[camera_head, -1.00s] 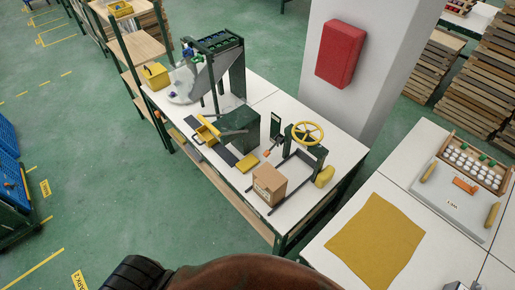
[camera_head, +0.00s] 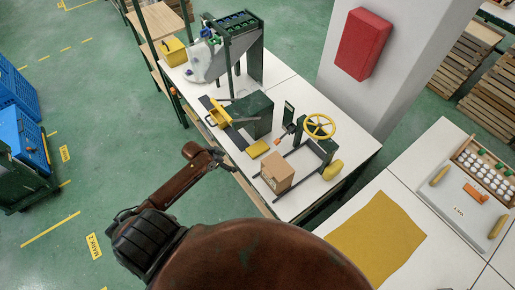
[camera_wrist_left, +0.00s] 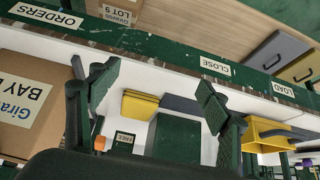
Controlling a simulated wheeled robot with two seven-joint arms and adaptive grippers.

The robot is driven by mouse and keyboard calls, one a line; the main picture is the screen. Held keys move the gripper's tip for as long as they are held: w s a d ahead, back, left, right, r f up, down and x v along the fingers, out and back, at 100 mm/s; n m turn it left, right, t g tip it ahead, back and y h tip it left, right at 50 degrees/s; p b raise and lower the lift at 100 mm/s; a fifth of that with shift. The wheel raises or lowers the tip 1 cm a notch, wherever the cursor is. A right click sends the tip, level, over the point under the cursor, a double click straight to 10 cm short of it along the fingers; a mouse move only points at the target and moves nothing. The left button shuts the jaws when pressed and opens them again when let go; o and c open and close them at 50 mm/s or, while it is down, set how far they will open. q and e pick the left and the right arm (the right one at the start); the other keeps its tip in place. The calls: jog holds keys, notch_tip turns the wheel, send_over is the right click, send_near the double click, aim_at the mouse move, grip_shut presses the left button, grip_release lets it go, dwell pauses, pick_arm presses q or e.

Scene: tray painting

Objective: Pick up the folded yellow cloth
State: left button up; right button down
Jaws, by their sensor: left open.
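The folded yellow cloth (camera_head: 258,148) lies flat on the white workbench, between the dark green box and the cardboard box. In the left wrist view, the folded yellow cloth (camera_wrist_left: 140,104) shows as a layered stack between my fingers and beyond them. My left gripper (camera_head: 220,160) is at the bench's near edge, to the left of the cloth and apart from it. In the left wrist view, my left gripper (camera_wrist_left: 155,84) has its two fingers wide apart with nothing between them. My right gripper is not in view.
A cardboard box (camera_head: 278,172) stands right of the cloth, and a dark green box (camera_head: 250,114) behind it. A yellow handwheel (camera_head: 319,126) on a stand is further right. A flat yellow sheet (camera_head: 377,238) lies on the right table (camera_head: 402,190).

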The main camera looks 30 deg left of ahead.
pick_arm(q)
notch_tip(320, 180, up, 3)
jog(key=w+d, duration=0.1)
jog(key=d, duration=0.1)
send_near(257, 148)
jog(key=p+x, duration=0.1)
jog(key=x, duration=0.2)
jog(key=shift+s+a+f, duration=0.1)
jog(key=shift+f, duration=0.25)
jog(key=shift+m, duration=0.3)
jog(key=x, duration=0.5)
jog(key=shift+f, duration=0.1)
jog(key=c, duration=1.3)
